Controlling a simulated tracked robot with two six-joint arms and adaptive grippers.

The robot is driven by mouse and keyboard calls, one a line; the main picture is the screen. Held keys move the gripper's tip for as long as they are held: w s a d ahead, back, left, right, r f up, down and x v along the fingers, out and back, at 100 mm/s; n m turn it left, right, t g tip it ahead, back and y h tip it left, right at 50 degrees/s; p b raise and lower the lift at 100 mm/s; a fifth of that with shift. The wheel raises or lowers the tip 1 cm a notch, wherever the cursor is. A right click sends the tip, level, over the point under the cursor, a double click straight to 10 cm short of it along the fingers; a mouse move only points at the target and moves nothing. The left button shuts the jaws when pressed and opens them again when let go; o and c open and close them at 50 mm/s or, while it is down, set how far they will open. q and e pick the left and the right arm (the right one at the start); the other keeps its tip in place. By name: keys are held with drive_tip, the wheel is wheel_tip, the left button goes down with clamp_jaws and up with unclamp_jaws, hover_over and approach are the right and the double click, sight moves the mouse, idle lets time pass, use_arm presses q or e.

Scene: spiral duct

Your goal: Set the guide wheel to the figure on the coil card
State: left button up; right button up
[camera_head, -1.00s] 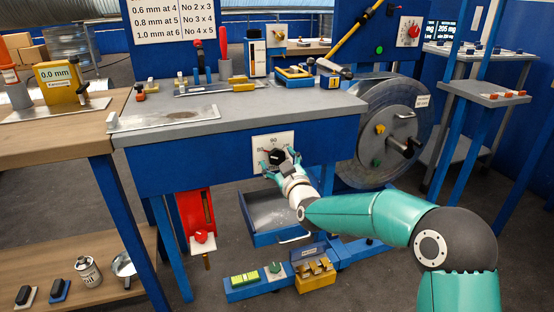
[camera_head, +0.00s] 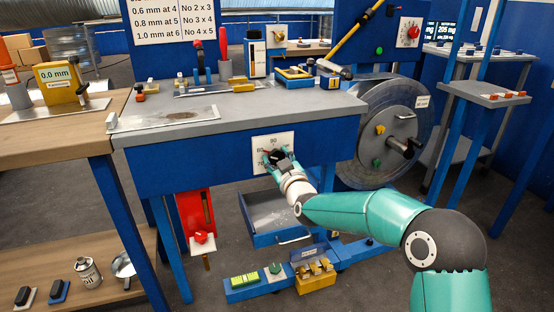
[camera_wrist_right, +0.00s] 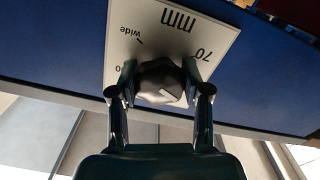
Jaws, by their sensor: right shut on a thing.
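The guide wheel, a black knob (camera_head: 281,153), sits on a white dial plate (camera_head: 287,140) on the blue front of the bench. My right gripper (camera_head: 275,161) is shut on the knob. In the right wrist view the two fingers (camera_wrist_right: 160,92) stand on either side of the knob (camera_wrist_right: 160,80), which carries a pale mark. The plate there (camera_wrist_right: 185,45) shows "mm", "wide" and "70"; the fingers hide other figures. A small white card (camera_head: 423,101) is on the big grey coil (camera_head: 372,110); its text is too small to read. My left gripper is not in view.
The bench top (camera_head: 300,110) bears tools and small fixtures. A red slide unit (camera_head: 196,222) hangs below it on the left. An open blue drawer (camera_head: 270,225) is under the dial. A low blue rail (camera_head: 300,275) with small blocks runs near the floor.

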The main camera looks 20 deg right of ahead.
drive_tip(key=shift+f+m+b, duration=0.15)
drive_tip(key=shift+m+b, duration=0.35)
drive_tip(key=o, duration=1.2)
drive_tip(key=shift+c, duration=0.2)
drive_tip(key=shift+s, duration=0.1)
drive_tip(key=s, duration=1.1)
drive_tip(key=shift+s+d, duration=0.15)
drive_tip(key=shift+s, duration=0.25)
drive_tip(key=shift+d, duration=0.1)
